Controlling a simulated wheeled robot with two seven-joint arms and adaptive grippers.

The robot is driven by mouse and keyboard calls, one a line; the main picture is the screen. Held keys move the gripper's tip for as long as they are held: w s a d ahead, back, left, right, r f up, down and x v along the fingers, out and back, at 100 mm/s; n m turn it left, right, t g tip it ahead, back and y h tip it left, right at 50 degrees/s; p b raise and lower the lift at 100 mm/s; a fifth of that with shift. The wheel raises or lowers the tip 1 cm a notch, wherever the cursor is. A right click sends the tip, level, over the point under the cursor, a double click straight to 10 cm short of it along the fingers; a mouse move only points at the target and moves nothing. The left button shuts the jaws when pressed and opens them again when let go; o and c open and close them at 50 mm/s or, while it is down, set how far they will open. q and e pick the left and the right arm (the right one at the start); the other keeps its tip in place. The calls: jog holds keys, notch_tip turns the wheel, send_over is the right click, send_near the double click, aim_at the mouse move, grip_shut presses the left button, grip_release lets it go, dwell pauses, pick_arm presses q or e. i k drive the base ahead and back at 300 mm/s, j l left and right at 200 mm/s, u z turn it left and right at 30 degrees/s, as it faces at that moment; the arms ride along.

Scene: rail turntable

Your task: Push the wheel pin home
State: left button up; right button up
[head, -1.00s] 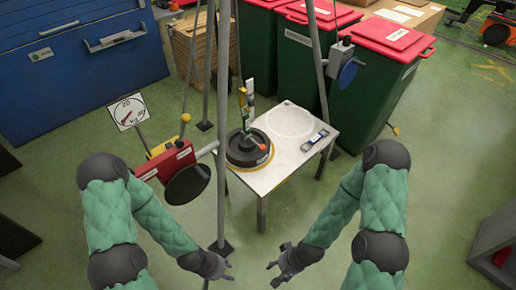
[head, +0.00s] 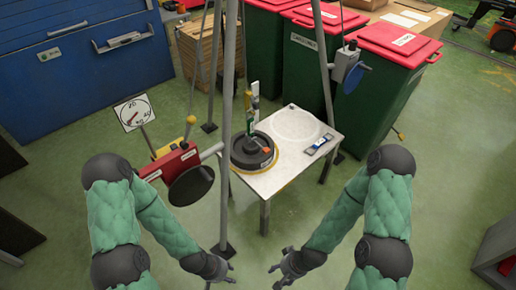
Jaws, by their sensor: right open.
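A black wheel (head: 252,151) lies flat on the left part of a small white table (head: 297,158). A small orange-red piece (head: 267,151) shows at the wheel's right side; I cannot tell if it is the wheel pin or how deep it sits. A green and yellow upright part (head: 249,106) stands just behind the wheel. My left gripper (head: 231,274) is low in front of the table, its fingers apart and empty. My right gripper (head: 274,269) is open and empty to its right. Both are well short of the wheel and touch nothing.
Grey poles (head: 226,125) stand close to the table's left side and behind it. A red box with a black disc (head: 191,186) and a dial sign (head: 134,112) are at left. Red-lidded green bins (head: 385,80) stand behind.

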aim_at(266, 150)
jog(key=i+l+u, duration=0.1)
jog(key=l+u, duration=0.15)
jog(key=u, duration=0.15)
jog(key=l+u, duration=0.6)
jog(key=u, duration=0.15)
jog(key=i, duration=0.05)
